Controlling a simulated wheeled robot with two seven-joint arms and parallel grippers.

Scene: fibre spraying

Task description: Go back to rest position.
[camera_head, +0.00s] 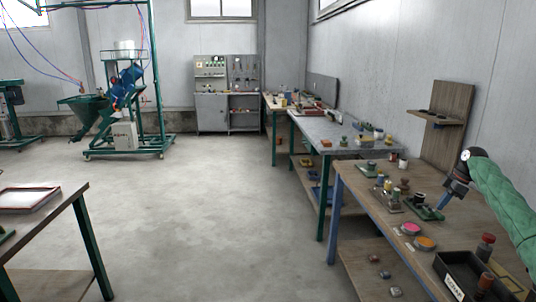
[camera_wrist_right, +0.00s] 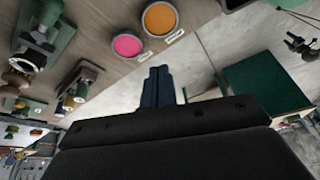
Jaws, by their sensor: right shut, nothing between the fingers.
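My right arm, in a green sleeve, comes in from the right edge of the head view. My right gripper (camera_head: 443,202) is over the near right workbench (camera_head: 345,182), its fingers pointing down and left near a green-based device (camera_head: 426,212). In the right wrist view its two blue-grey fingers (camera_wrist_right: 158,86) are shut together with nothing between them. I cannot tell from these views whether the fingertips touch anything. My left gripper does not show in the head view.
A pink pot (camera_head: 411,229) and an orange pot (camera_head: 426,243) stand on the near workbench. A black box (camera_head: 447,274) is at its front. A wooden stand (camera_head: 448,118) rises behind. Another table (camera_head: 75,215) is at left. The floor (camera_head: 210,215) between is clear.

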